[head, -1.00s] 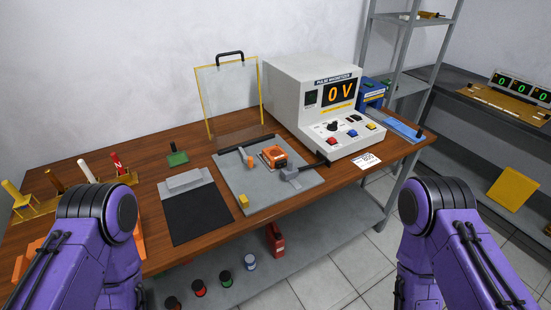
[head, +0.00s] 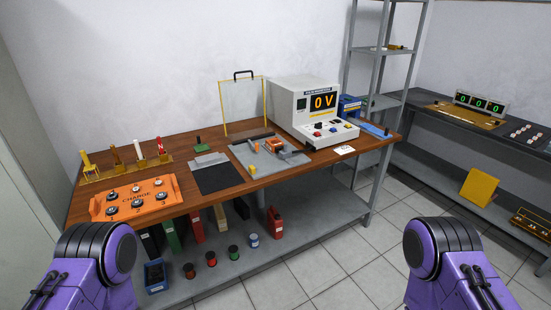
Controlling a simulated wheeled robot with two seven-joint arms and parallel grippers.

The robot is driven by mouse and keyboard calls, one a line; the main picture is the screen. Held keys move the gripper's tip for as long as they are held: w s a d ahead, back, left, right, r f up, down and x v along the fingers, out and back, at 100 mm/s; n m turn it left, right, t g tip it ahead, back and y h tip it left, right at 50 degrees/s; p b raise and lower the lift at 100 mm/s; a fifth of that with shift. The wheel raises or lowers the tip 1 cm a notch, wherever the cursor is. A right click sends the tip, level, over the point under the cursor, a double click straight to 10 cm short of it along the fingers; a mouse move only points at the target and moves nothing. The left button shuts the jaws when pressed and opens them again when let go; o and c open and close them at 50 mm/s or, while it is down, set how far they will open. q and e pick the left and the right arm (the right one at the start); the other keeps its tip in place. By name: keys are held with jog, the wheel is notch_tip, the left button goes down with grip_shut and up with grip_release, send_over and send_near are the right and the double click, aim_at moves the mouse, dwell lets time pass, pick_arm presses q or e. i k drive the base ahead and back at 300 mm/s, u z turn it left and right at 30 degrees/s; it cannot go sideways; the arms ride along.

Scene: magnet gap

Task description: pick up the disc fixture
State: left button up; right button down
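I cannot tell for sure which thing is the disc fixture. An orange panel (head: 137,198) with several round, disc-like pieces and dark lettering lies at the left front of the wooden table. A grey plate (head: 254,168) at the table's middle carries a small orange block (head: 273,145) and dark bars. At the far right, a pale board (head: 525,134) with small round pieces lies on the dark bench. Both my grippers are out of the picture; only my purple arm links show at the bottom corners. Nothing is seen held.
The pulse magnetizer (head: 312,105) reads 0 V at the back of the table (head: 245,188). A clear yellow-edged panel (head: 242,105) stands beside it. A rack of upright tools (head: 130,168) stands at left. Cans and a red container (head: 275,222) sit on the lower shelf.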

aim_at(274, 145)
jog(key=z, duration=0.6)
jog(key=i, duration=0.45)
jog(key=z, duration=0.7)
jog(key=i, duration=0.85)
jog(key=u, duration=0.15)
